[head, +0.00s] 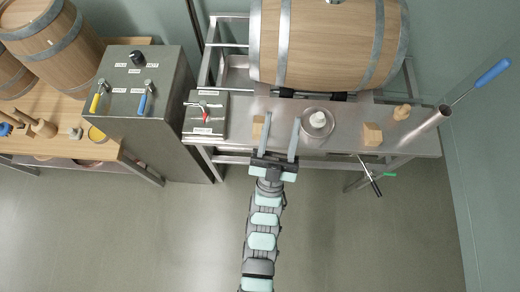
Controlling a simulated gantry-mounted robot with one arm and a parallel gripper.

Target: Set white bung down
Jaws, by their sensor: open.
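The white bung (318,118) sits on a round steel dish (307,132) on the steel bench, in front of the barrel. I cannot tell from above whether it touches only the dish. My gripper (282,117) is open, with its two long fingers pointing toward the barrel over the bench's front part. The bung is just right of the right finger, outside the jaws. No object shows held between the fingers.
A large barrel (328,45) lies on the steel bench (345,135). Wooden blocks (372,134) (258,127), a wooden bung (402,112) and a steel tube with a blue-handled tool (492,73) are nearby. A control box (205,115) stands left.

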